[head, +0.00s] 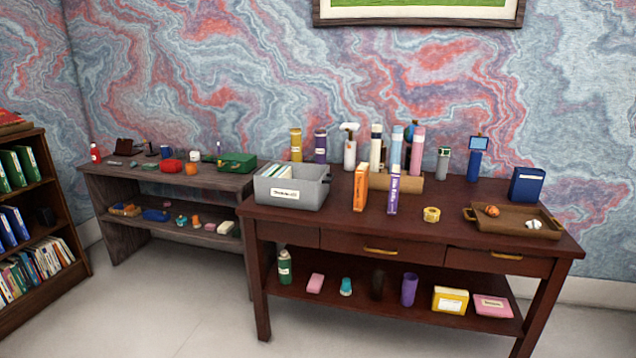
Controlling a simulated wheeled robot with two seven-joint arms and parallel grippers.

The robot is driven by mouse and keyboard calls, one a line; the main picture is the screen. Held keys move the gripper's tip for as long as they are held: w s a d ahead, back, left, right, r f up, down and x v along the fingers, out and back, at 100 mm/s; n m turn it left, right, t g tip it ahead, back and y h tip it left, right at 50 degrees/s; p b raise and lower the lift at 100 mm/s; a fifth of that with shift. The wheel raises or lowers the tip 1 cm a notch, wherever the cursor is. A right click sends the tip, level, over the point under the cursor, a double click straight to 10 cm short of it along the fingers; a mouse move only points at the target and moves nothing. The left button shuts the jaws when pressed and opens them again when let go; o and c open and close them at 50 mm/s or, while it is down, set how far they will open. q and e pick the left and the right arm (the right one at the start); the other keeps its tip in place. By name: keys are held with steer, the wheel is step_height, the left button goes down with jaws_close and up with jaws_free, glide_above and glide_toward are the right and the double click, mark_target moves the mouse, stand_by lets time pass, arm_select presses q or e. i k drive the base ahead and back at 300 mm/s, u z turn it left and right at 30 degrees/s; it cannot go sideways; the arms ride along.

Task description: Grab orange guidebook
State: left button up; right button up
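The orange guidebook (361,187) stands upright on the dark red-brown desk (300,222), near its front edge. Its narrow spine faces me and carries small lettering. A grey bin (290,195) is to its left and a purple book (393,194) stands upright to its right, a small gap apart. Neither of my grippers shows in the head view.
Behind the books, a tan holder (408,183) stands among several tall bottles and tubes. A yellow tape roll (431,214) and a brown tray (490,223) lie to the right. A cluttered grey-brown table (130,178) and a bookcase (62,215) are left. The floor in front is clear.

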mark_target(362, 171)
steer(key=u, duration=0.85)
steer(key=i, duration=2.75)
steer(key=z, duration=1.15)
